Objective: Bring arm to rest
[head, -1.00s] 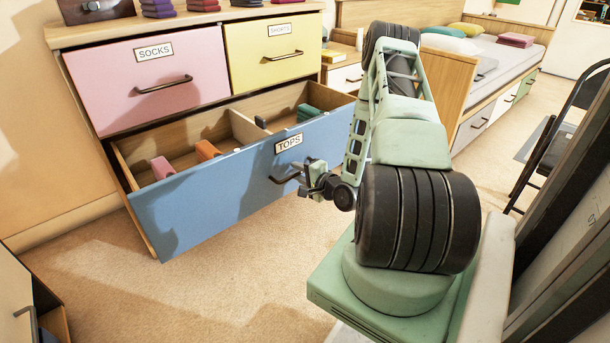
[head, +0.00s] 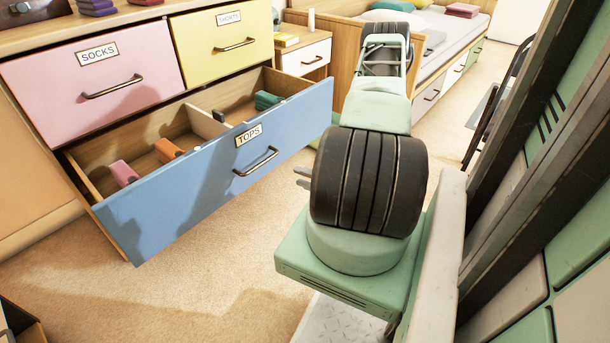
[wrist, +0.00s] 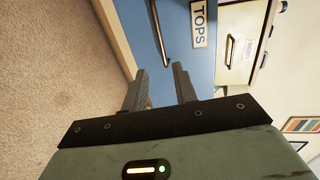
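My arm (head: 382,110) is folded over my green base. My gripper (head: 302,178) pokes out left of the large black joint, its two fingers showing and the rest hidden behind the joint. In the wrist view my gripper (wrist: 159,68) has its fingers apart with nothing between them. It is clear of the handle (head: 255,162) of the blue TOPS drawer (head: 215,188), which stands pulled open. The drawer and its handle (wrist: 160,35) show ahead of the fingers in the wrist view.
The open drawer holds pink (head: 123,173), orange (head: 168,150) and green (head: 267,100) items. The SOCKS drawer (head: 90,85) and SHORTS drawer (head: 225,48) are shut. A bed (head: 450,45) stands behind. Carpet (head: 220,270) is clear before the drawer.

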